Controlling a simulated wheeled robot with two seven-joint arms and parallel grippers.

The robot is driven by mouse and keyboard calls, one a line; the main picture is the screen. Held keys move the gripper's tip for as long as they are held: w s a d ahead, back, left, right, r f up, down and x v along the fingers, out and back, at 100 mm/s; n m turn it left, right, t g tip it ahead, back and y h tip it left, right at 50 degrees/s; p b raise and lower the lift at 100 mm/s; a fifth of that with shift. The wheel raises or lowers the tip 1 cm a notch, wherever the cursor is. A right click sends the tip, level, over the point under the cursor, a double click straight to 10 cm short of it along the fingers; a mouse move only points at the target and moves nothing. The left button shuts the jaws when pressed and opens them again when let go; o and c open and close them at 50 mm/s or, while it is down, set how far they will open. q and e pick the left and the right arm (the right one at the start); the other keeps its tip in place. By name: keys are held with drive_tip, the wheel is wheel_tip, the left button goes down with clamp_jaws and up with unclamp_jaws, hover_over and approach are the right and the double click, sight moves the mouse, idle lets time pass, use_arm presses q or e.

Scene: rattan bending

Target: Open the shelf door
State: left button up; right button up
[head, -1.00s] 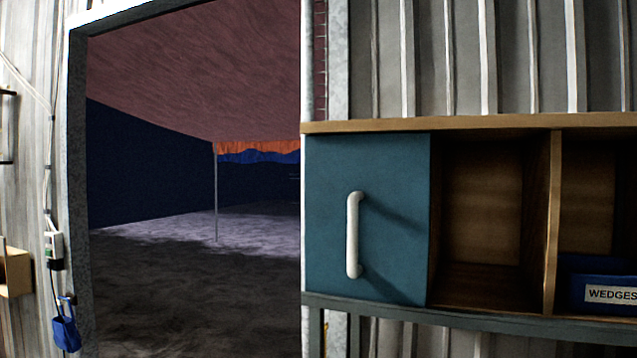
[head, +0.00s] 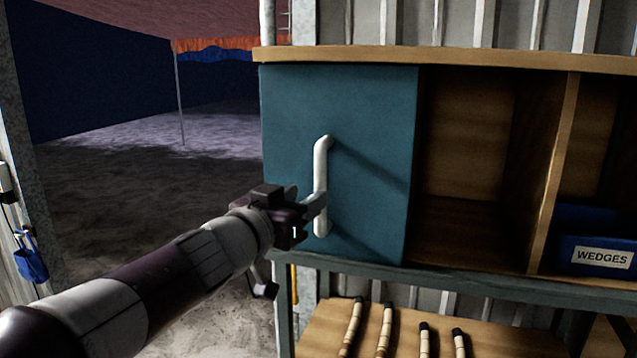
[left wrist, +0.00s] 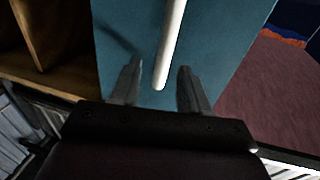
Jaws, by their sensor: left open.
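The shelf door (head: 370,140) is a flat teal panel at the left end of the wooden shelf, and it looks shut. A white vertical bar handle (head: 320,165) is on it. My left gripper (head: 316,200) is at the lower part of the handle in the head view. In the left wrist view its two fingers (left wrist: 155,88) are apart, and the handle's lower end (left wrist: 170,50) shows between and just beyond them. I cannot tell whether either finger touches the handle. My right gripper is not in view.
The shelf (head: 470,60) has open compartments right of the door, one with a blue bin (head: 595,235) labelled WEDGES. Below it, several rattan pieces (head: 385,330) lie on a wooden surface (head: 320,325). A wide opening to dark ground (head: 120,190) is at left.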

sight(319, 188)
use_arm(q)
drive_tip(key=x, duration=0.5)
drive_tip(key=a+p+x, duration=0.1)
drive_tip(key=x, duration=0.1)
drive_tip(key=shift+w+f, duration=0.4)
drive_tip(key=shift+w, duration=0.15)
drive_tip(key=shift+w+d, duration=0.1)
drive_tip(key=shift+d, duration=0.1)
drive_tip(key=shift+s+d+r, duration=0.15)
drive_tip(key=shift+s+r, duration=0.1)
drive_tip(key=shift+s, duration=0.35)
drive_tip(key=shift+w, duration=0.1)
drive_tip(key=shift+w+f, duration=0.1)
drive_tip(key=shift+w, duration=0.15)
drive_tip(key=c, duration=0.4)
drive_tip(key=shift+w, duration=0.1)
clamp_jaws()
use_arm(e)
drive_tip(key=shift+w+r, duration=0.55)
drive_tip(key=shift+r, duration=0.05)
